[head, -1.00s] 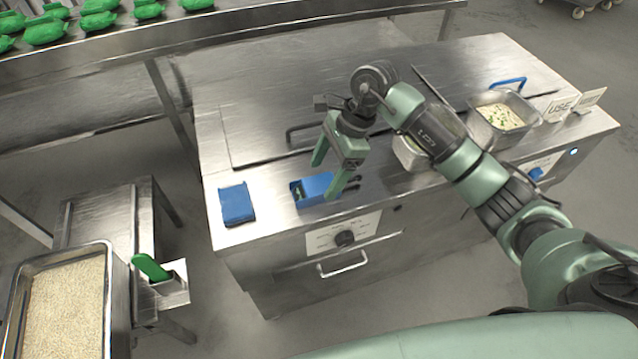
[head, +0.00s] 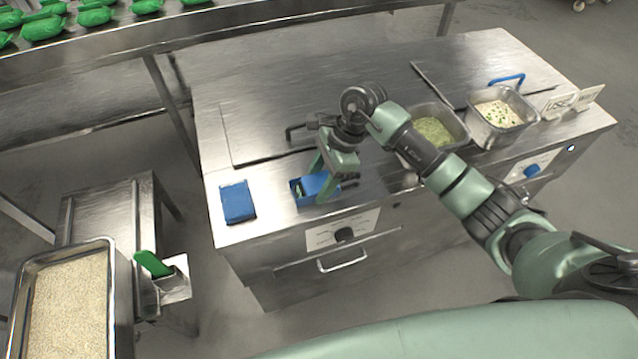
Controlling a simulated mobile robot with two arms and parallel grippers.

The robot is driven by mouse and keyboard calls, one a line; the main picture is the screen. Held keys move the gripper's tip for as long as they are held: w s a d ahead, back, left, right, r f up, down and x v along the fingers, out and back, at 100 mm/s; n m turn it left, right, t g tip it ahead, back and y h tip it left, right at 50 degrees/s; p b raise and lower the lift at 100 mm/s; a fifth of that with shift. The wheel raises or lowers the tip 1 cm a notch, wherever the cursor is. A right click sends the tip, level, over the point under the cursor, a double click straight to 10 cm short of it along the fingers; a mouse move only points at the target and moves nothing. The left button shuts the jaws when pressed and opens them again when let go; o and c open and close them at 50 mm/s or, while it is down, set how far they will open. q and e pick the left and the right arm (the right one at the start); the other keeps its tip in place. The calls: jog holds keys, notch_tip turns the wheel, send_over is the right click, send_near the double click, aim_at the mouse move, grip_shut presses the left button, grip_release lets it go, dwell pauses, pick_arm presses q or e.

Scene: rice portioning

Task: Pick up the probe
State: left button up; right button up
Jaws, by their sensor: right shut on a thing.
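A small blue block-like thing (head: 311,185), which I take to be the probe or its holder, lies near the front edge of the steel counter. Two short dark prongs stick out on its right side. A pale and dark opening shows at its left end. My right gripper (head: 325,183) points down at it and is shut on it, with the near finger in front of its blue surface. The grip hides part of it, and I cannot tell the probe apart from a holder. It appears still at counter level. My left gripper is not in view.
A flat blue box (head: 238,202) lies to the left on the counter. Two food pans, one green-filled (head: 462,143) and one pale-filled (head: 530,117), sit at the right.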

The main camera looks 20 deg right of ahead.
jog(key=shift+r, duration=0.1)
notch_tip(320, 180, up, 19)
jog(key=b, duration=0.4)
notch_tip(320, 180, up, 7)
jog(key=p, duration=0.3)
send_over(319, 182)
jog(key=shift+f, duration=0.2)
